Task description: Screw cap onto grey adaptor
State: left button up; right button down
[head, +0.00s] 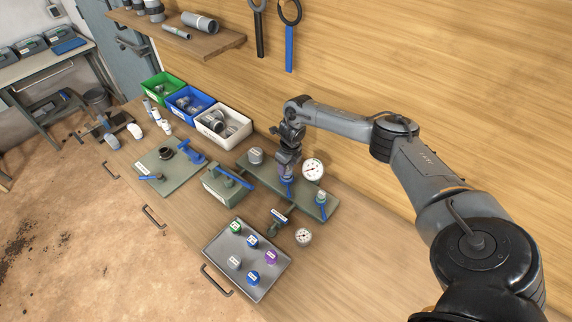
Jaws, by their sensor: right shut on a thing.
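My right gripper (288,172) points down over the right part of the long green manifold plate (262,182). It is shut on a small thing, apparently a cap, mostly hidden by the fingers. A blue-handled valve (287,188) shows just below it; I cannot tell whether the held thing touches the fitting there. A grey cylindrical fitting (255,156), possibly the grey adaptor, stands on the plate to the left. The cap tray (213,256) at the front holds a green cap (235,227), blue caps (253,278), a purple cap (271,257) and a grey cap (234,262). My left gripper is out of view.
A pressure gauge (313,170) stands close right of the gripper; another gauge (303,237) lies nearer the front. A green block with a blue lever (227,188) stands to the left. Green, blue and white bins (238,135) line the wall. The bench's right front is clear.

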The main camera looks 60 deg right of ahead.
jog(key=shift+s+d+r+m+p, duration=0.15)
jog(key=shift+m+p, duration=0.2)
jog(key=shift+m, duration=0.2)
jog(key=shift+d+f+m+p, duration=0.1)
jog(key=shift+m+p, duration=0.25)
jog(key=shift+m, duration=0.7)
jog(key=shift+p, duration=0.3)
jog(key=shift+r+m+h+p, duration=0.15)
jog(key=shift+m+h+p, duration=0.25)
jog(key=shift+m+p, duration=0.55)
jog(key=shift+m, duration=0.95)
jog(key=shift+m+g+p, duration=0.3)
jog(key=shift+m, duration=0.1)
